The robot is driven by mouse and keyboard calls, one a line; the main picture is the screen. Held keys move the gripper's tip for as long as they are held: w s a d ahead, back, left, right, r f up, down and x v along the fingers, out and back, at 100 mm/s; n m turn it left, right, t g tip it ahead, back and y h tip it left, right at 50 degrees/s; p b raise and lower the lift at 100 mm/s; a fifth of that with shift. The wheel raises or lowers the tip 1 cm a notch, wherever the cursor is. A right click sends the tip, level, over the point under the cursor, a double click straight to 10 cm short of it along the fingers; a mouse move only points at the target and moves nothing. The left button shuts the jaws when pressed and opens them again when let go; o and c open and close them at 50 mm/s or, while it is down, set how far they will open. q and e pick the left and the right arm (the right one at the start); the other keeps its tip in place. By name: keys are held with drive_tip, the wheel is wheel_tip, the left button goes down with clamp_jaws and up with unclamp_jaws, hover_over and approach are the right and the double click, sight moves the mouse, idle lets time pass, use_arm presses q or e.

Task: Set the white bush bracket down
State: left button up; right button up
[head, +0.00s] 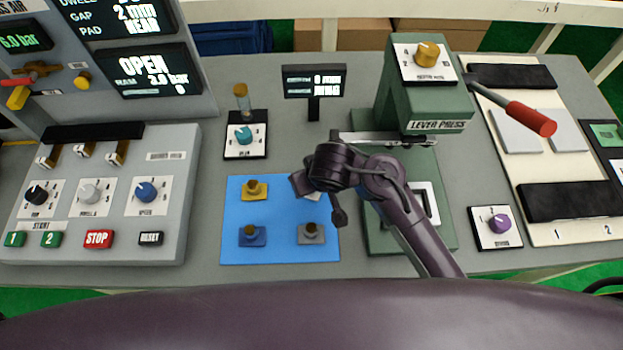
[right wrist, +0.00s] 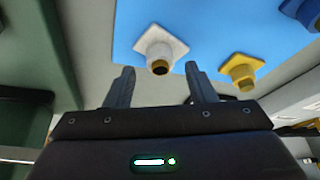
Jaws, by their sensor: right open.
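The white bush bracket (right wrist: 177,47) lies flat on the blue mat (right wrist: 110,30) in the right wrist view, its brass bush pointing toward my gripper. In the head view only a pale sliver of the bracket (head: 314,197) shows at the mat's upper right, mostly hidden by my right gripper (head: 300,185). In the right wrist view my right gripper (right wrist: 160,74) is open. Its two fingers are spread to either side of the bush, with clear space between them and the bracket. My left gripper is not in view.
The mat also holds a yellow bracket (head: 255,194), a blue bracket (head: 252,239) and a grey bracket (head: 311,238). The green lever press (head: 425,95) stands close right of my gripper. A control panel (head: 110,190) is at left, a clip board (head: 560,190) at right.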

drive_tip(key=v, duration=1)
drive_tip(key=shift+p, duration=0.45)
